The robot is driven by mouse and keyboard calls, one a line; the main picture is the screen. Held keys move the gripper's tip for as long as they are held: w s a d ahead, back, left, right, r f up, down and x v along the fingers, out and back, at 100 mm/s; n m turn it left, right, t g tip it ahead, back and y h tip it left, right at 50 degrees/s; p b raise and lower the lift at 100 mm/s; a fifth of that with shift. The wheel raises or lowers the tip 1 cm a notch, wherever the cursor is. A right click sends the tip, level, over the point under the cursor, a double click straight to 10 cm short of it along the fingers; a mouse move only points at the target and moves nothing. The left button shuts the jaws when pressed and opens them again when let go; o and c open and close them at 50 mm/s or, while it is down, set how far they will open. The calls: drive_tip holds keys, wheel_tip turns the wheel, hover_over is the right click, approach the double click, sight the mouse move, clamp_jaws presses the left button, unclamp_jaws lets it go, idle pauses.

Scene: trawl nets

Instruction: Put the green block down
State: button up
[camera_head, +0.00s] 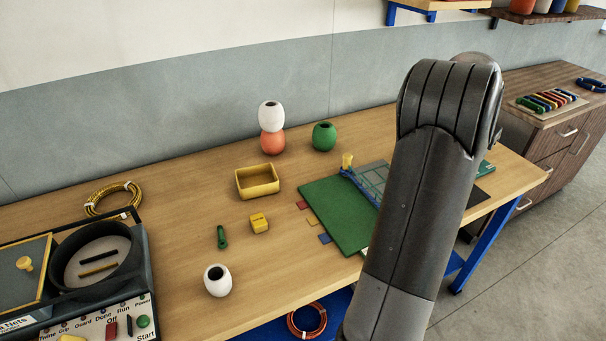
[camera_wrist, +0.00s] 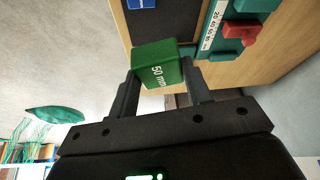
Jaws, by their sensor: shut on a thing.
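The green block (camera_wrist: 156,66), marked "50 mm", is between the two fingers of my gripper (camera_wrist: 163,78) in the wrist view. The gripper is shut on it. The block shows near the wooden table's edge, and I cannot tell its height above the top. In the head view my dark arm hides both the gripper and the block.
The wooden table (camera_head: 185,237) carries a green mat (camera_head: 343,233), a yellow tray (camera_head: 258,181), a yellow block (camera_head: 259,223), a white jar (camera_head: 217,281) and a green jar (camera_head: 324,136). A black machine (camera_head: 142,262) stands at left. A red piece (camera_wrist: 238,32) shows near the block.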

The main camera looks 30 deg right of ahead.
drive_tip(key=w+a+n+t+y, duration=0.2)
drive_tip(key=w+a+n, duration=0.6)
drive_tip(key=w+a, duration=0.55)
drive_tip(key=w+a+n+t+y, duration=0.1)
drive_tip(key=w+a+n+y, duration=0.1)
drive_tip(key=w+a+n, duration=1.05)
drive_tip(key=w+a+f+m, duration=0.1)
drive_tip(key=w+a+f, duration=0.1)
drive_tip(key=a+f, duration=0.1)
drive_tip(key=w+a+f+m, duration=0.2)
drive_tip(key=a+f, duration=0.2)
drive_tip(key=w+a+f+m, duration=0.2)
drive_tip(key=a+f, duration=0.1)
drive_tip(key=f, duration=0.1)
drive_tip(key=shift+a+f+t, duration=0.2)
drive_tip(key=shift+a+t, duration=0.1)
drive_tip(key=shift+a, duration=0.1)
drive_tip(key=shift+w+f, duration=0.1)
drive_tip(key=shift+f, duration=2)
